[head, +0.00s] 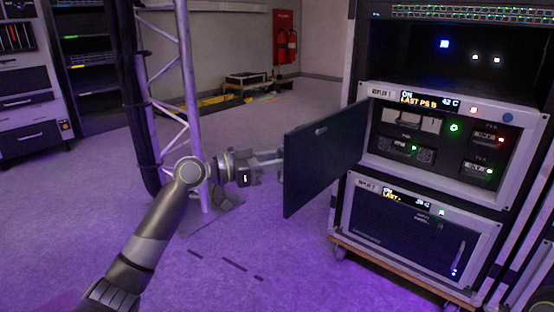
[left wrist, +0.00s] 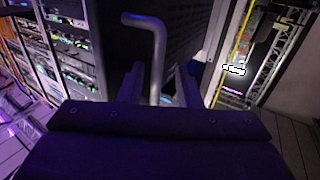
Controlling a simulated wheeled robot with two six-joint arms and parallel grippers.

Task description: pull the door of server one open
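Server one, the upper unit labelled with a 1 (head: 445,138), has its dark door (head: 322,160) swung wide out to the left in the head view. Its lit inside, with several modules, is exposed. My left gripper (head: 278,165) is at the free left edge of the door, on its outer side. In the left wrist view a metal bar handle (left wrist: 157,50) runs down between the two fingers of the left gripper (left wrist: 158,82). The fingers look apart, with a gap on each side of the bar. My right gripper is not in view.
A second server (head: 410,235) with its front closed sits below in the same wheeled rack. A truss post (head: 187,100) with dark cables stands close behind my left arm. Floor between post and rack is clear. Fire extinguishers (head: 287,47) hang at the back wall.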

